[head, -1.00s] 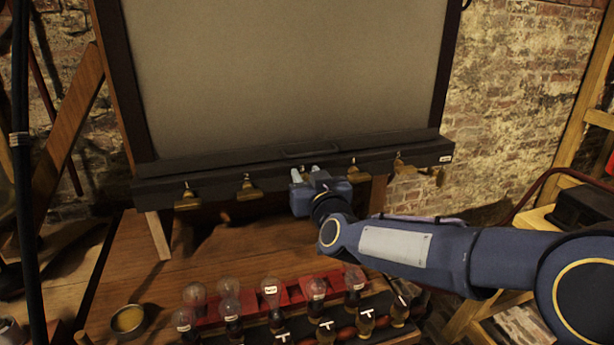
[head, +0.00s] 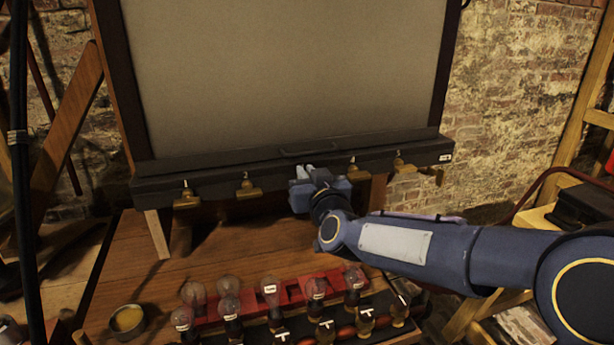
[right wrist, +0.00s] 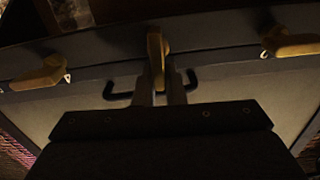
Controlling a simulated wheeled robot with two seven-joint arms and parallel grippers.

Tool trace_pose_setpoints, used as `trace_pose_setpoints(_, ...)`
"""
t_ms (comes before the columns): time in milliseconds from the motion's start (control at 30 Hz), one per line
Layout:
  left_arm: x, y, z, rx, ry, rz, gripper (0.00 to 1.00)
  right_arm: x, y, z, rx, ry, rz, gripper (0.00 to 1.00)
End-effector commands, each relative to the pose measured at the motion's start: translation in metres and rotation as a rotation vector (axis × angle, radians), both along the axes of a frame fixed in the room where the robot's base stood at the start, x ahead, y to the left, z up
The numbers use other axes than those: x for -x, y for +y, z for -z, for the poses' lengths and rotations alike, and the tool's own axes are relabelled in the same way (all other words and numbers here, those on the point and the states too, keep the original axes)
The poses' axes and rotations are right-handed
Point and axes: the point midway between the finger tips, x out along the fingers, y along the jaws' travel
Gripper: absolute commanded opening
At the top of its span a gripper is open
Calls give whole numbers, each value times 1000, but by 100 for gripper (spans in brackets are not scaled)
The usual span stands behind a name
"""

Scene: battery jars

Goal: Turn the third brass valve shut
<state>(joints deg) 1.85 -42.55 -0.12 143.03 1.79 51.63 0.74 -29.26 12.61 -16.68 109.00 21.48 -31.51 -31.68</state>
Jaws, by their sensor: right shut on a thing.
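The third brass valve (right wrist: 156,55) shows in the right wrist view, between my two fingers. Its handle stands upright there, while the handles of its neighbours, a valve (right wrist: 40,75) on the left and one (right wrist: 290,43) on the right, lie more sideways. My right gripper (head: 309,174) is shut on the third valve at the front of the dark rail (head: 220,182) and hides it in the head view. The first valve (head: 187,200) and second valve (head: 248,191) are to its left. The fourth (head: 353,171) and fifth (head: 402,166) are to its right. My left gripper is out of view.
A large grey panel (head: 285,75) rises behind the rail. On the wooden table (head: 210,262) below, glass bulbs stand in a red rack (head: 290,291), with dark bottles in front. A small metal cup (head: 127,320) stands at left. The table's middle left is clear.

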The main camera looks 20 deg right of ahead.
Motion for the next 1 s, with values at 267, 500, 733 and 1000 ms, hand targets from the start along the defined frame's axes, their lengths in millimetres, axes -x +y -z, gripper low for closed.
trace_pose_setpoints(267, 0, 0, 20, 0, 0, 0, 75, 0, -6, 4, -191, 5, 2, 0)
trace_pose_setpoints(500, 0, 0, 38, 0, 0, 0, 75, 0, -11, 6, -417, 12, 1, 0)
trace_pose_setpoints(733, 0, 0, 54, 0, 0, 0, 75, 0, -15, 10, -636, 21, 0, 0)
trace_pose_setpoints(1000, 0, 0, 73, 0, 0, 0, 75, -1, -20, 14, -892, 30, 1, 0)
